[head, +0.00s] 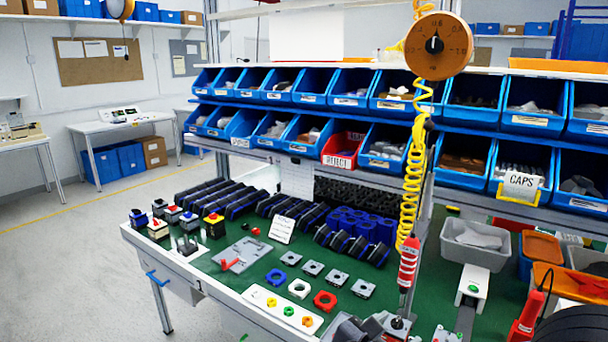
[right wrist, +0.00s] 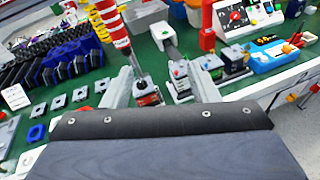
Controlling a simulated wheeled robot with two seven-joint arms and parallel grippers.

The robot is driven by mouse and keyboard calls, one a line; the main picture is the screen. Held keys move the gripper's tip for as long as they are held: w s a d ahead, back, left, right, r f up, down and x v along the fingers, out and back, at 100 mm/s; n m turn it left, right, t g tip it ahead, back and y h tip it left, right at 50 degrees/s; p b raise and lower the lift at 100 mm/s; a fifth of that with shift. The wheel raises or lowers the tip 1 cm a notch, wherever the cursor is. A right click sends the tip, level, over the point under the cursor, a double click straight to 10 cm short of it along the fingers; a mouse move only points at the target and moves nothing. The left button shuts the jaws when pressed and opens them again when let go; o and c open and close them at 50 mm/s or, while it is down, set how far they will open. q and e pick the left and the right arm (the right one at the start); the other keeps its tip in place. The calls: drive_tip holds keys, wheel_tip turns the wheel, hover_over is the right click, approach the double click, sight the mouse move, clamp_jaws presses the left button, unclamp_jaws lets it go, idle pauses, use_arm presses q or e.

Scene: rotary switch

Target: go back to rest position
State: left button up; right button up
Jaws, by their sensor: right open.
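My right gripper (right wrist: 165,82) shows in the right wrist view with its two grey fingers spread apart. Nothing is visibly clamped between them. Past the fingers are small grey and black fixtures (right wrist: 180,88) on the green bench; whether the fingers touch them I cannot tell. A red-and-white screwdriver (head: 408,262) hangs upright on a yellow coiled cable in the head view, its tip low over the bench. It also shows in the right wrist view (right wrist: 115,30), left of the gripper's middle. My left gripper is not in view.
Blue bins (head: 355,85) line the racks behind. A round dial (head: 438,45) hangs above. Grey floor is open at left.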

drive_tip(key=s+d+f+m+g+y, duration=0.8)
drive_tip(key=s+d+m, duration=0.35)
drive_tip(key=s, duration=0.25)
drive_tip(key=s+a+r+m+t+y, duration=0.2)
drive_tip(key=s+a+m+y, duration=0.4)
drive_tip(key=m, duration=0.9)
drive_tip(key=shift+a+r+t+y, duration=0.25)
drive_tip(key=shift+t+y, duration=0.35)
drive_tip(key=shift+s, duration=0.1)
